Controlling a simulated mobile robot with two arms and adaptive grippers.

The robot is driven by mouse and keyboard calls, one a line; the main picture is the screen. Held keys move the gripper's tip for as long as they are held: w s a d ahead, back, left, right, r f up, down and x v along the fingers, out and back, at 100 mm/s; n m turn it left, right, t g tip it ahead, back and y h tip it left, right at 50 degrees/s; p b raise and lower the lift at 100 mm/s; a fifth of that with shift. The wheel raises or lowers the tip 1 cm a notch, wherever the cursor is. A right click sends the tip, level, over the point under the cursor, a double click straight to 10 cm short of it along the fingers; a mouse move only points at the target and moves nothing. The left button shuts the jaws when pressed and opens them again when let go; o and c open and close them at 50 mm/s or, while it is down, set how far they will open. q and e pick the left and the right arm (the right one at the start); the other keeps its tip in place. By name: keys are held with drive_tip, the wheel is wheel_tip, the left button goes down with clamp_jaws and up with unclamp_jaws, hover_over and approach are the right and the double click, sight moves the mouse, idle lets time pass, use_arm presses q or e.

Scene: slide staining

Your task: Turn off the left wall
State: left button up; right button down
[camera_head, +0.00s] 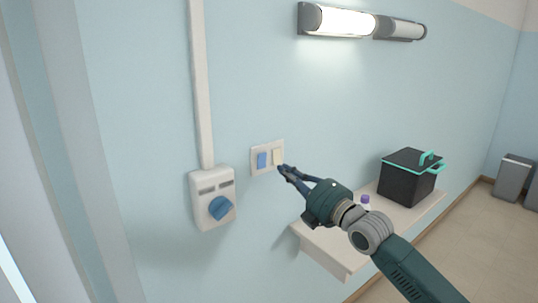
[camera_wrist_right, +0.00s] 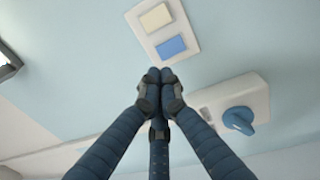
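A wall lamp (camera_head: 345,22) on the left is lit, and the lamp to its right (camera_head: 405,30) looks unlit. Below them a white switch plate (camera_head: 254,158) holds a blue rocker (camera_head: 262,160) on the left and a cream rocker (camera_head: 277,156) on the right. The wrist view also shows the plate (camera_wrist_right: 182,22), the blue rocker (camera_wrist_right: 171,47) and the cream rocker (camera_wrist_right: 155,18). My right gripper (camera_head: 283,168) has its fingertips together and empty, near the plate's lower right corner. Contact cannot be told. My left gripper is not in view.
A white box with a blue knob (camera_head: 220,208) hangs left of the plate, with a conduit (camera_head: 201,85) above. Grey bins (camera_head: 513,178) stand far right.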

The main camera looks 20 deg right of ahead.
sight(262, 155)
drive_tip(key=p+x, duration=0.2)
drive_tip(key=x, duration=0.4)
drive_tip(key=shift+w+a+r, duration=0.15)
drive_tip(key=shift+w+r, duration=0.05)
drive_tip(key=shift+w, duration=0.1)
drive_tip(key=shift+w+a+f, duration=0.1)
drive_tip(key=shift+w+a, duration=0.15)
drive_tip(key=shift+w, duration=0.45)
drive_tip(key=shift+w+r+p, duration=0.15)
drive_tip(key=shift+r+p, duration=0.3)
drive_tip(key=shift+p, duration=0.2)
drive_tip(key=shift+f+g, duration=0.3)
drive_tip(key=shift+a, duration=0.1)
